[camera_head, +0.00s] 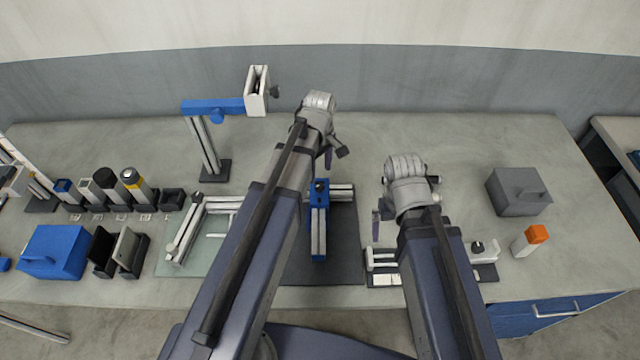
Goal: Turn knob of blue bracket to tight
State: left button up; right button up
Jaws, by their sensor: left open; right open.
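The blue bracket (319,196) sits on metal rails on a dark mat (345,262) in the middle of the table. A small dark knob (320,184) shows on top of it. Its tight or loose setting cannot be read. My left gripper (335,156) is open and empty, pointing down just behind and above the bracket, apart from the knob as far as I can see. My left forearm hides part of the mat. My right gripper (400,215) is open, right of the bracket, with its fingers partly hidden by the wrist.
A blue-armed stand (212,106) rises at the back left. A pale frame (187,236) lies left of my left arm. A grey box (518,190) and an orange-capped bottle (530,240) stand right.

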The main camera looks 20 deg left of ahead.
aim_at(320, 186)
pick_arm(q)
notch_tip(320, 186, down, 6)
jog(key=b, duration=0.5)
jog(key=shift+f, duration=0.1)
jog(key=shift+c, duration=0.3)
grip_shut()
